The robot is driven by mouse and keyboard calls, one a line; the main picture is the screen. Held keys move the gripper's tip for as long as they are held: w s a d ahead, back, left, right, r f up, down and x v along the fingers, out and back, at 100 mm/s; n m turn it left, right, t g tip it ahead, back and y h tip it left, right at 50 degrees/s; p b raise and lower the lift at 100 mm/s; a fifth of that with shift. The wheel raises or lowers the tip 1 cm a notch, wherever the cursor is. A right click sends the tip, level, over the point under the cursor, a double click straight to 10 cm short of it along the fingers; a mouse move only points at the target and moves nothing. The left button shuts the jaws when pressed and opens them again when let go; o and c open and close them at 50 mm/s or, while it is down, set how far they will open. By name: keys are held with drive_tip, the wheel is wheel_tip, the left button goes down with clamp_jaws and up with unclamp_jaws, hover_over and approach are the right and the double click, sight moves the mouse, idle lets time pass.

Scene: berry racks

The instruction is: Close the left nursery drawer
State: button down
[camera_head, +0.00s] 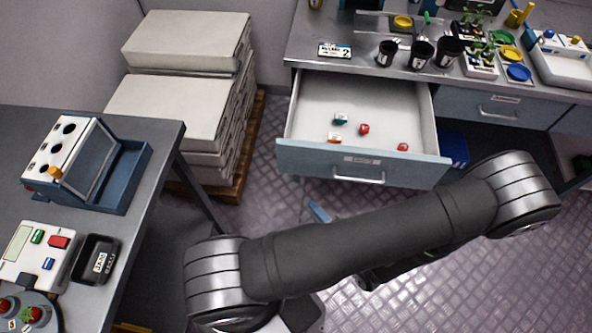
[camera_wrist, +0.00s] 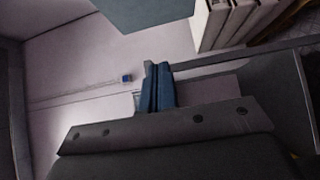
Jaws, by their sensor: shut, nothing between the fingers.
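The left nursery drawer (camera_head: 300,152) is pulled well out from under the back bench in the head view. Its blue-grey front has a metal bar handle (camera_head: 358,177). Several small red, teal and orange-marked items lie inside. My gripper is mostly hidden behind my arm in the head view; a blue fingertip (camera_head: 319,212) shows just in front of and below the drawer front, apart from the handle in the picture. In the wrist view my gripper (camera_wrist: 157,86) has its blue fingers together and empty. A blue-grey panel there (camera_wrist: 150,12) may be the drawer front; I cannot be sure.
Stacked white boxes (camera_head: 180,45) stand on a pallet left of the drawer. Black pots (camera_head: 421,54) and seedlings stand on the bench (camera_head: 310,40). A second drawer (camera_head: 500,108) at right is shut. A side table (camera_head: 150,185) with devices is at left.

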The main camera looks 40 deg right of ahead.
sight(308, 100)
drive_tip(key=shift+w+d, duration=0.45)
drive_tip(key=shift+w, duration=1.7)
drive_tip(key=shift+w+d, duration=0.5)
drive_tip(key=shift+w, duration=1.65)
drive_tip(key=shift+w+d, duration=0.45)
drive_tip(key=shift+w, duration=1.7)
drive_tip(key=w+d, duration=2.2)
drive_tip(key=shift+w+d, duration=0.2)
drive_tip(key=shift+d, duration=0.05)
drive_tip(key=shift+w+d+r, duration=0.1)
drive_tip(key=shift+w+d, duration=0.05)
drive_tip(key=shift+w, duration=0.1)
drive_tip(key=shift+r, duration=0.1)
